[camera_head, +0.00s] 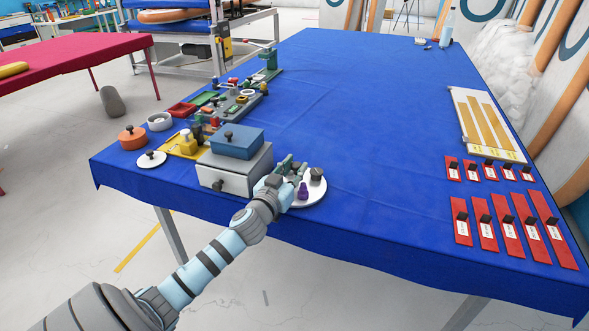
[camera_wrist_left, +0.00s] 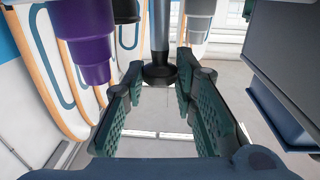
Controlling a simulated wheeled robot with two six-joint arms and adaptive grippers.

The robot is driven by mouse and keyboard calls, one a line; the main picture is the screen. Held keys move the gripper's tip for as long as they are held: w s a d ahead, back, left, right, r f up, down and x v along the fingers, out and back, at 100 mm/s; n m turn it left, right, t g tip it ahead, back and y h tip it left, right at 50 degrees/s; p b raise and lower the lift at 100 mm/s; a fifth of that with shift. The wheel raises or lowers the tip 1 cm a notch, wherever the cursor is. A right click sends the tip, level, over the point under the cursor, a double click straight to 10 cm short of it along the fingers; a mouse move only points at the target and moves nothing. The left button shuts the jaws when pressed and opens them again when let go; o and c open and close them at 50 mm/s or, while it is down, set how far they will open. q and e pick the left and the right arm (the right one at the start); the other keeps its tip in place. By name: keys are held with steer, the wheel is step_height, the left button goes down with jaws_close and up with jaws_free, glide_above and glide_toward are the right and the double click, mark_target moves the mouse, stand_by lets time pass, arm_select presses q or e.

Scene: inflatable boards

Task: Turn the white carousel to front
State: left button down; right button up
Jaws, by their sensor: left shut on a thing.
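The white carousel (camera_head: 309,200) is a round white disc near the front edge of the blue table. A purple piece (camera_head: 303,190) and a grey piece with a dark top (camera_head: 317,177) stand on it. My left gripper (camera_head: 291,170) is over the carousel and hides part of it. In the left wrist view its green padded fingers (camera_wrist_left: 158,82) are at a grey post with a black flared end (camera_wrist_left: 160,70), which appears to be the carousel's handle. The purple piece (camera_wrist_left: 90,48) also shows there, beside the fingers. My right gripper is not in view.
A grey drawer box (camera_head: 232,176) with a blue box (camera_head: 237,142) on top stands close left of the carousel. Small coloured items crowd the table's left side. Red labelled strips (camera_head: 508,232) lie at the right. The table's middle is clear.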

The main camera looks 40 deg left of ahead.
arm_select(q)
steer(key=shift+w+a+r+m+t+h+p, duration=0.15)
steer(key=shift+r+m+h+p, duration=0.1)
steer(key=shift+m+h+p, duration=0.35)
steer(key=shift+s+r+m+t+h+p, duration=0.1)
steer(key=shift+r+m+h+p, duration=0.15)
steer(key=shift+h+p, duration=0.55)
steer(key=shift+w+a+r+m+t+h+p, duration=0.1)
steer(key=shift+r+m+t+h+p, duration=0.1)
steer(key=shift+m+h+p, duration=0.35)
steer(key=shift+f+h+p, duration=0.25)
steer(key=shift+h+p, duration=0.15)
steer(key=shift+h, duration=0.05)
steer(key=shift+f, duration=0.35)
steer(key=c, duration=1.3)
jaws_free()
steer(key=shift+c, duration=0.2)
